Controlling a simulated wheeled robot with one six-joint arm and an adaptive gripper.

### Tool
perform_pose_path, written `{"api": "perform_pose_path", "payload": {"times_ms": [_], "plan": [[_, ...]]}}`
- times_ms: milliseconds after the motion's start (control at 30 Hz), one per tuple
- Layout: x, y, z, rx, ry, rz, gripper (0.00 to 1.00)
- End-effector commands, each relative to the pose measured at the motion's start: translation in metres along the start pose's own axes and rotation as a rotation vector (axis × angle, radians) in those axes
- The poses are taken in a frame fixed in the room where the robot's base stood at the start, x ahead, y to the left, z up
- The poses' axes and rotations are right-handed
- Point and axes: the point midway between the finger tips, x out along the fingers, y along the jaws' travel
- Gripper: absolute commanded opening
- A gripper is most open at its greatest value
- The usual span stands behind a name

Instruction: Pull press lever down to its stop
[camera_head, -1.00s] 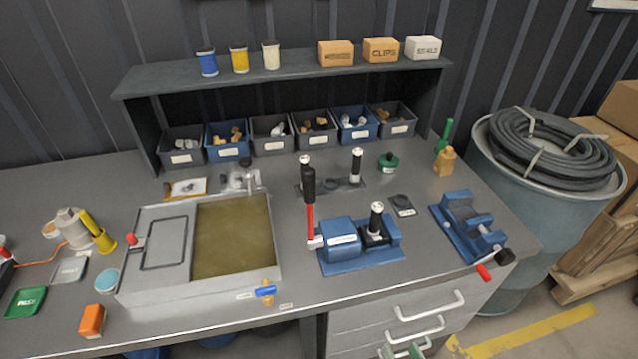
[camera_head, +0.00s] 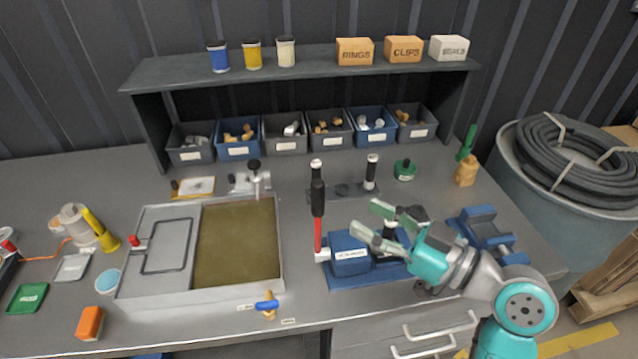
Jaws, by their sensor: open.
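The press (camera_head: 350,258) is a blue block on a blue base, on the bench right of the sink. Its lever (camera_head: 318,225) has a red shaft and a black grip (camera_head: 318,198) and stands upright at the press's left side. My gripper (camera_head: 362,220), with pale green fingers, is open and empty. In the picture it lies right of the lever, over the right part of the press, with its fingertips pointing left toward the lever. A gap shows between fingertips and lever. My gripper and arm hide the press's right part.
A sink tray (camera_head: 282,235) with a murky green basin lies left of the press. A blue vise (camera_head: 490,235) is partly behind my arm.

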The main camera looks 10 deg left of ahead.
Motion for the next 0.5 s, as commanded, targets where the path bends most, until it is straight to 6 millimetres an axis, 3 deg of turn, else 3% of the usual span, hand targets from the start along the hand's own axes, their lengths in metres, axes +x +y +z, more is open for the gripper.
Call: {"api": "perform_pose_path", "payload": {"times_ms": [267,500], "plan": [[0.014,-0.003,-0.007,-0.022,-0.001,-0.028,0.50],[0.053,-0.004,-0.007,-0.021,-0.001,-0.029,0.50]]}}
